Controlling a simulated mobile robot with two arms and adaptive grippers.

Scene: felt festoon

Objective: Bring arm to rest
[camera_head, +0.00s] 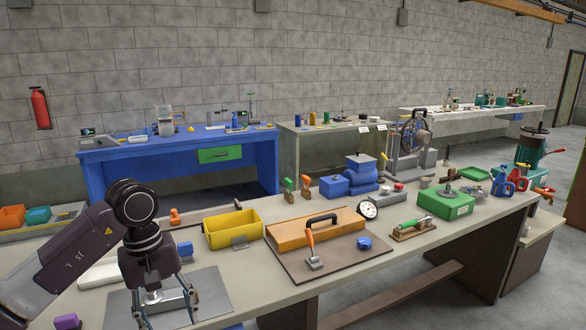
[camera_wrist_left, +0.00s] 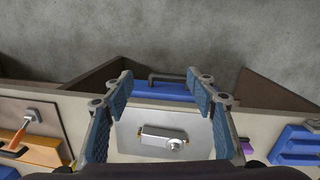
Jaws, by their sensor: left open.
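My left arm comes in from the left in the head view, with its wrist bent down over the near bench. My left gripper (camera_head: 166,308) points down, open, with nothing between its fingers. It also shows open in the left wrist view (camera_wrist_left: 160,88). Below it is a grey metal plate (camera_head: 212,291) bearing a small silver block with a round knob (camera_wrist_left: 163,136). The head view partly hides this block behind the fingers. I cannot tell the exact height of the fingertips above the plate. My right gripper is in neither view.
On the near bench (camera_head: 290,210), a yellow bin (camera_head: 232,228), an orange case (camera_head: 290,234) and a brown board with a scraper (camera_head: 314,262) stand right of my gripper. A purple block (camera_head: 68,321) lies to its left. A blue case (camera_wrist_left: 164,92) shows past the bench edge.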

